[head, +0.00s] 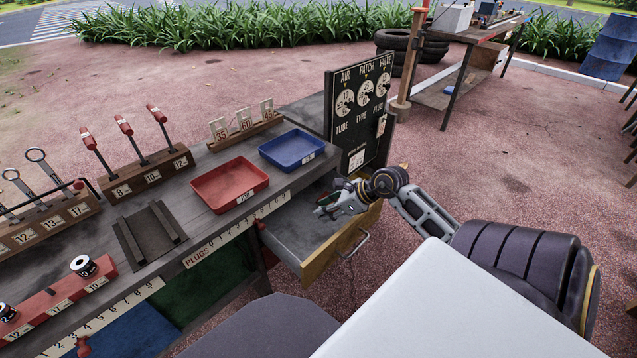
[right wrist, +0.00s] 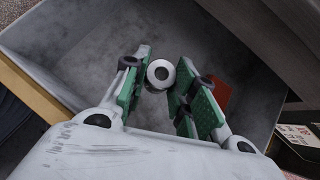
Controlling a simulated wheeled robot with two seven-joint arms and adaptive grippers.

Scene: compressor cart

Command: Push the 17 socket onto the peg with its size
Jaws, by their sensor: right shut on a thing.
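My right gripper (head: 328,208) is inside the open drawer (head: 290,233) and is shut on a socket. In the right wrist view the socket (right wrist: 160,73) shows as a round white ring with a dark centre between the green-padded fingers (right wrist: 158,92); its size mark cannot be read. The red socket rack (head: 68,297) stands at the lower left, with labels 12, 17 and 19. A black socket with a white top (head: 83,265) sits by the 19 label, and another dark socket (head: 8,312) by the 12 label. No socket shows at the 17 place. My left gripper is out of view.
A red tray (head: 230,197) and a blue tray (head: 293,163) stand on the bench above the drawer. A black gauge board (head: 358,110) rises behind the drawer. A dark channel block (head: 150,232) lies between the trays and the socket rack. A red object (right wrist: 222,95) shows beside the right finger.

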